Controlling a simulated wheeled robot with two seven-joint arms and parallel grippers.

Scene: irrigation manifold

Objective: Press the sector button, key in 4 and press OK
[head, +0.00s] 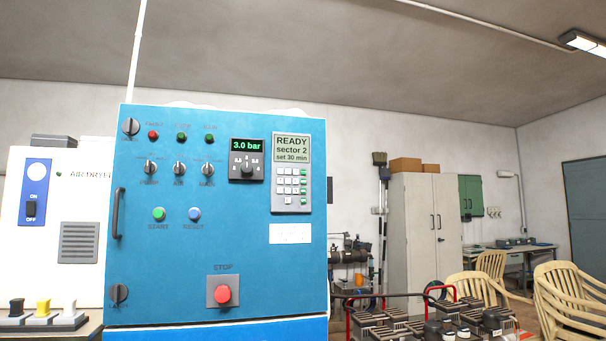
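A grey keypad unit (291,173) is mounted on the upper right of the blue cabinet door. Its display (291,149) reads "READY", "sector 2", "set 30 min". The key labels are too small to read, so I cannot tell which is the sector button, 4 or OK. Neither of my grippers is in view.
The blue cabinet (170,265) also carries a pressure panel (247,160) reading 3.0 bar, a red STOP button (223,293), switches and a door handle (117,213). A white air dryer (30,240) stands left. A cart with dark parts (400,325) and chairs (565,295) stand right.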

